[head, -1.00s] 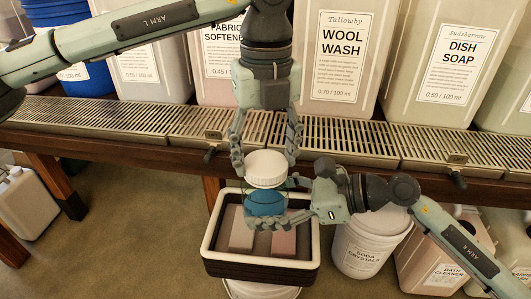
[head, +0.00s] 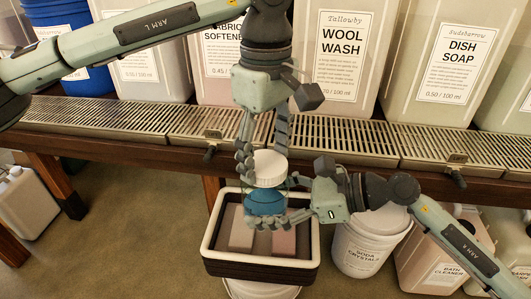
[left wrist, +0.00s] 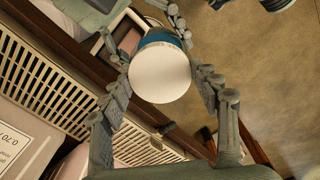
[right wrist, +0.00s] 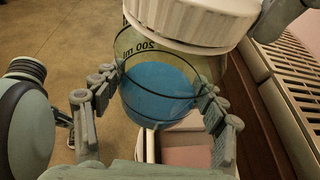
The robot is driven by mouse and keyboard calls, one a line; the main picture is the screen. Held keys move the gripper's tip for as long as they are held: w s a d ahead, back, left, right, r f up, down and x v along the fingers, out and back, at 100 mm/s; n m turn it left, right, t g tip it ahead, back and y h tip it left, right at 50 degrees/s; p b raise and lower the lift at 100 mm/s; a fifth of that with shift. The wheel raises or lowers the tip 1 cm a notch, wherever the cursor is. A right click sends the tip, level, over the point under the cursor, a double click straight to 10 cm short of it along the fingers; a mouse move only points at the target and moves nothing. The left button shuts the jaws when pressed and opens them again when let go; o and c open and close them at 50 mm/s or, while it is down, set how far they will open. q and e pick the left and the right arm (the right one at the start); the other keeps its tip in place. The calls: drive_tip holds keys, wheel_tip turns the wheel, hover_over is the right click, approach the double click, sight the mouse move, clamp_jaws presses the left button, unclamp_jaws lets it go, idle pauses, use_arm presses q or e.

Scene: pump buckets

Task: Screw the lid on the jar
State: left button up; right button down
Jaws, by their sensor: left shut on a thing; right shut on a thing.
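The jar (head: 266,202) is clear with blue contents and is upright, held in the air above a tray. The white ribbed lid (head: 270,167) sits on its mouth; in the right wrist view the lid (right wrist: 192,18) covers the top of the jar (right wrist: 158,88). My left gripper (head: 266,156) comes from above, shut on the lid, with fingers on either side of it; the lid top (left wrist: 160,72) also shows in the left wrist view. My right gripper (head: 270,215) is shut around the jar from the right side. How far the thread is engaged cannot be told.
A black tray with a white rim (head: 211,240) stands below the jar, with blocks inside. The slatted drip shelf (head: 345,140) runs behind, with large bottles such as wool wash (head: 340,85) on it. A soda crystals bucket (head: 365,247) stands to the right.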

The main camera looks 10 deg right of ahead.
use_arm(q)
drive_tip(key=shift+m, duration=0.6)
drive_tip(key=o, duration=1.4)
drive_tip(key=shift+r, duration=0.15)
wheel_tip(320, 180, up, 12)
drive_tip(key=shift+f, duration=0.1)
